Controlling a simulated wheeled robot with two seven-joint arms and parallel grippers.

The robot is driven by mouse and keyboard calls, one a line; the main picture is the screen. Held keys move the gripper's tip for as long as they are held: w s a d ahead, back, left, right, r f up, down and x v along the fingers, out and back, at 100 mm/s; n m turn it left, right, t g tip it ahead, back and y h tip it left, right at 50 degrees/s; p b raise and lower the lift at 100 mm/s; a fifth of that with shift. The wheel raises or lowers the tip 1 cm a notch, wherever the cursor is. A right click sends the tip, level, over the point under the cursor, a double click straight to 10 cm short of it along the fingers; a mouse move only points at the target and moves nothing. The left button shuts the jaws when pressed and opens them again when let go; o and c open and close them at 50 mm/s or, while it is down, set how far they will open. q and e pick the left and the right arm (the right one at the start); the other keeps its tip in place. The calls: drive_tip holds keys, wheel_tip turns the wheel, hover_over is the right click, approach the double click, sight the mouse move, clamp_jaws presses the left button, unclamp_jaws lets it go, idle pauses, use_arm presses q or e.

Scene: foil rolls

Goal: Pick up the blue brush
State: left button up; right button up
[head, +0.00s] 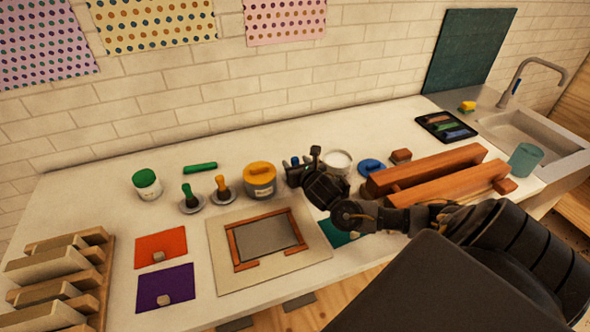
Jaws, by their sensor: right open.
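The blue brush (295,161) stands upright near the middle of the counter, just right of the yellow-lidded jar. Only a little of its blue handle shows; the rest is hidden by my dark gripper. My right gripper (298,171) reaches in from the right and is open, with its fingers at the brush. I cannot tell from this view whether the fingers touch it. A green brush (187,194) and an orange brush (222,186) stand on round grey bases to the left. My left gripper is out of view.
A framed board (221,257) lies in front; wooden blocks (425,168) lie right.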

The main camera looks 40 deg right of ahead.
sight(293, 158)
drive_tip(key=x, duration=0.1)
drive_tip(key=p+x, duration=0.1)
drive_tip(key=x, duration=0.1)
drive_tip(key=shift+w+d+r, duration=0.1)
drive_tip(key=shift+w+d, duration=0.2)
drive_tip(key=shift+d, duration=0.05)
drive_tip(key=shift+w+d+f, duration=0.1)
drive_tip(key=shift+w+f, duration=0.1)
drive_tip(key=shift+w, duration=0.2)
drive_tip(key=c, duration=1.1)
drive_tip(key=shift+p, duration=0.3)
drive_tip(key=shift+r+p, duration=0.45)
wheel_tip(293, 158, up, 4)
drive_tip(key=p, duration=0.4)
drive_tip(key=shift+s+f, duration=0.15)
drive_tip(key=shift+f, duration=0.05)
drive_tip(key=s+a+r+p, duration=0.1)
drive_tip(key=s+a+r, duration=0.1)
drive_tip(key=s, duration=0.2)
drive_tip(key=s+a+r+p, duration=0.1)
drive_tip(key=s+r+p, duration=0.1)
drive_tip(key=s+r, duration=0.1)
drive_tip(key=s+a+r+p, duration=0.1)
drive_tip(key=s+a+r, duration=0.1)
drive_tip(key=s, duration=0.3)
drive_tip(key=shift+s+a+r, duration=0.3)
drive_tip(key=shift+a+r, duration=0.05)
drive_tip(key=shift+r, duration=0.4)
